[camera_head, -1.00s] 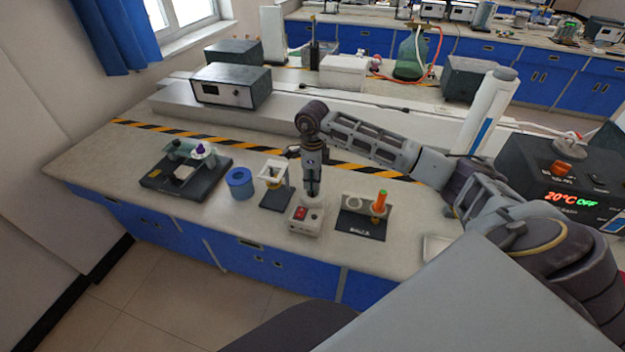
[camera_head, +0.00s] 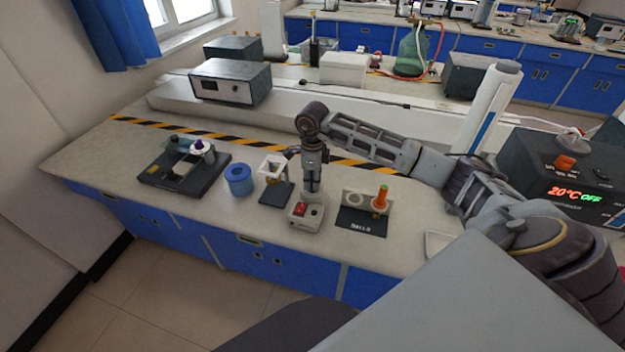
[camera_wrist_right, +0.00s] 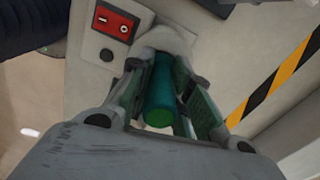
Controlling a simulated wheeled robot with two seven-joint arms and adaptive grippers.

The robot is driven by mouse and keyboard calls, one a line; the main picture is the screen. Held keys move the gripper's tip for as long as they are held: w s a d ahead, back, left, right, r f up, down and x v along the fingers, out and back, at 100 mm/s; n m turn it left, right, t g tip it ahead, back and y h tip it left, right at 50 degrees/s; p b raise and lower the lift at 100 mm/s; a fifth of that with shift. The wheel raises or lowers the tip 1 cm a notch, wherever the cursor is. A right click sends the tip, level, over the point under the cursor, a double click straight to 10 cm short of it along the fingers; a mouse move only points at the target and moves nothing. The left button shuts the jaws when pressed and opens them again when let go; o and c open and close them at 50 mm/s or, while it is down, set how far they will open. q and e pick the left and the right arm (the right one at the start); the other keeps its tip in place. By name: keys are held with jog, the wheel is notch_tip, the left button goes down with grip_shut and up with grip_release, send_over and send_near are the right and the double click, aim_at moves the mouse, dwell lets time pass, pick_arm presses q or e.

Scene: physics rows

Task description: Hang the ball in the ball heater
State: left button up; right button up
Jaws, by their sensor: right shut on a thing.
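The ball heater is a small white box (camera_head: 302,213) with a red switch, near the front of the bench. Its switch and white rounded top (camera_wrist_right: 170,38) show in the right wrist view. My right gripper (camera_head: 313,188) points down directly above the heater. It is shut on a teal-green handle (camera_wrist_right: 160,92), seen between the fingers. The handle's far end meets the white rounded top; the ball itself is hidden, and I cannot tell whether it is seated. My left gripper is out of view.
Left of the heater are a white-topped stand (camera_head: 275,180), a blue ring-shaped container (camera_head: 239,180) and a dark platform (camera_head: 180,176) with small parts. A black box with a 20°C display (camera_head: 565,180) stands right. The bench's front left is clear.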

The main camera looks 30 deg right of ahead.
jog(key=shift+f, duration=0.15)
jog(key=o, duration=1)
jog(key=shift+o, duration=0.2)
jog(key=o, duration=0.4)
jog(key=shift+c, duration=0.2)
jog(key=shift+r+p, duration=1.75)
jog(key=shift+r, duration=1.75)
jog(key=shift+s+f, duration=0.1)
